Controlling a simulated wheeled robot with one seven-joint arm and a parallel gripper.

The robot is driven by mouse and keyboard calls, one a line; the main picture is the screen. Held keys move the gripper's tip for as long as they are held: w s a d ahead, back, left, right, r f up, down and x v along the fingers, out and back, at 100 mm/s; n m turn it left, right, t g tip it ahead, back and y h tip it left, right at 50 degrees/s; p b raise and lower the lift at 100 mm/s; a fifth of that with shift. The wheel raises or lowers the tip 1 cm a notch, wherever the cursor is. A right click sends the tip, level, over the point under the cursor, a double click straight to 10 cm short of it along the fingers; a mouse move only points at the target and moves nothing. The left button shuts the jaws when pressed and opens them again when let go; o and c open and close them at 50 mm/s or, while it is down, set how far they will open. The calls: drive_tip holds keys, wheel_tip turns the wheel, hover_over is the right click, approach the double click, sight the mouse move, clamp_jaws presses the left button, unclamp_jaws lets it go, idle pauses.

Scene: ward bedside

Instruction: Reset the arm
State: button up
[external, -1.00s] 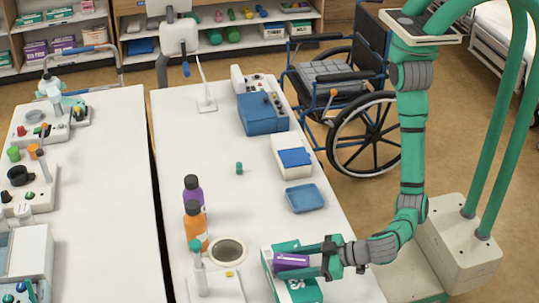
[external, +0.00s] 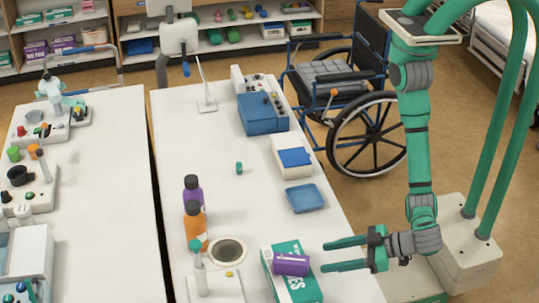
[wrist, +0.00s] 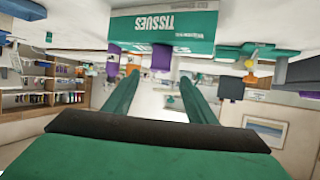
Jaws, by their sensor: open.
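My gripper (external: 324,256) is open and empty at the right edge of the near table, its fingers pointing left. In the wrist view its two green fingers (wrist: 159,80) are spread with nothing gripped between them. A purple item (external: 291,264) lies on top of a green and white tissue box (external: 272,288), just left of my fingertips and apart from them. The tissue box (wrist: 165,25) shows upside down at the top of the wrist view.
Left of the box stand an orange bottle (external: 195,228), a purple bottle (external: 193,190) and a round dish (external: 228,251). A blue tray (external: 305,198) lies behind my gripper. A wheelchair (external: 350,110) stands beyond the table's right side.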

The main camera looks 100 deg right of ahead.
idle(0.5)
drive_tip(key=w+d+r+m+t+h, duration=0.2)
drive_tip(key=w+d+r+m+t, duration=0.1)
drive_tip(key=d, duration=0.5)
drive_tip(key=w+d+r+m+t+h, duration=0.2)
drive_tip(key=d+m, duration=0.1)
drive_tip(key=d, duration=0.5)
drive_tip(key=s+d+r+t+y, duration=0.4)
drive_tip(key=s+d+r+t, duration=0.15)
drive_tip(key=d+t, duration=0.4)
drive_tip(key=s+d+f+n+g+y, duration=0.2)
drive_tip(key=s+n+y, duration=0.25)
drive_tip(key=y, duration=0.25)
drive_tip(key=s+d+f+n+g+y, duration=0.1)
drive_tip(key=s+d+n+g+y, duration=0.1)
drive_tip(key=s+n+y, duration=0.35)
drive_tip(key=s+d+f+g+h, duration=0.3)
drive_tip(key=s+d+f, duration=0.2)
drive_tip(key=f, duration=0.3)
drive_tip(key=s+d+f+g+h, duration=0.4)
drive_tip(key=s+d+f, duration=0.2)
drive_tip(key=f, duration=0.3)
drive_tip(key=shift+d+f, duration=0.3)
drive_tip(key=shift+d, duration=0.55)
drive_tip(key=shift+g+h, duration=0.25)
